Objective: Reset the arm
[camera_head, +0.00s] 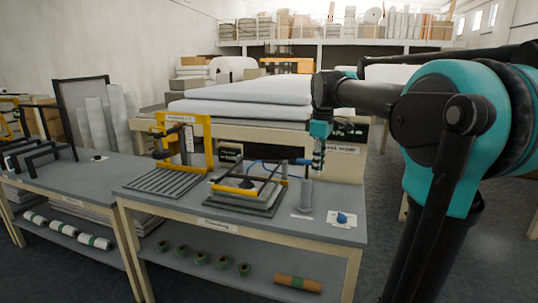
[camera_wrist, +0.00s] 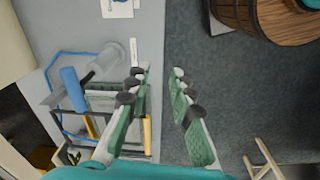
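My arm reaches in from the right in the head view, its teal and black links bent at the elbow. My gripper (camera_head: 318,165) points down near the back right of the work table (camera_head: 345,232).
A grey cylinder (camera_head: 306,195) and a small blue item on a white card (camera_head: 342,218) are on the table's right side. A yellow-handled press (camera_head: 236,188) and a yellow frame (camera_head: 185,140) stand further left. A wooden barrel (camera_wrist: 265,18) shows in the wrist view.

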